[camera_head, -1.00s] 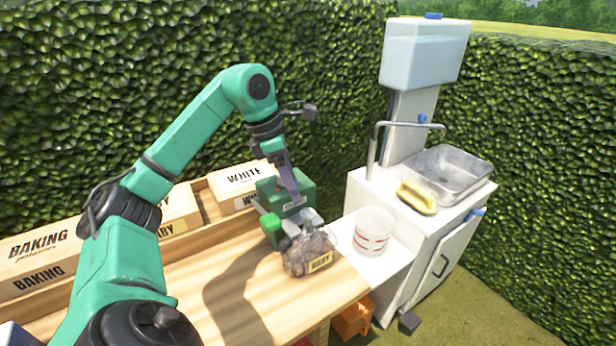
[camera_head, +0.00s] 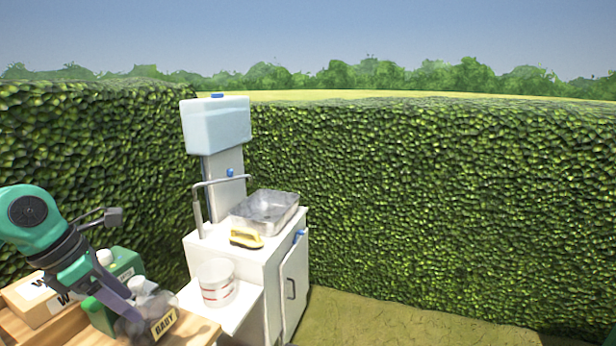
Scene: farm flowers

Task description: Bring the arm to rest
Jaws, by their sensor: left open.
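My left arm comes in from the left in the head view. Its gripper (camera_head: 132,308) is open and points down and to the right. Its visible finger overlaps a clear bag (camera_head: 136,329) of potatoes with a "BABY" label, at the end of the wooden table (camera_head: 75,329). I cannot tell whether the finger touches the bag. The other finger is not clear. The right gripper is out of view.
A green container (camera_head: 126,262) and a box marked "W" (camera_head: 32,300) stand close beside the left gripper. To the right are a white tub (camera_head: 217,285) with red marks and a white wash stand (camera_head: 262,268) with a metal basin (camera_head: 266,209) and a yellow brush (camera_head: 246,238). Hedges enclose the grass.

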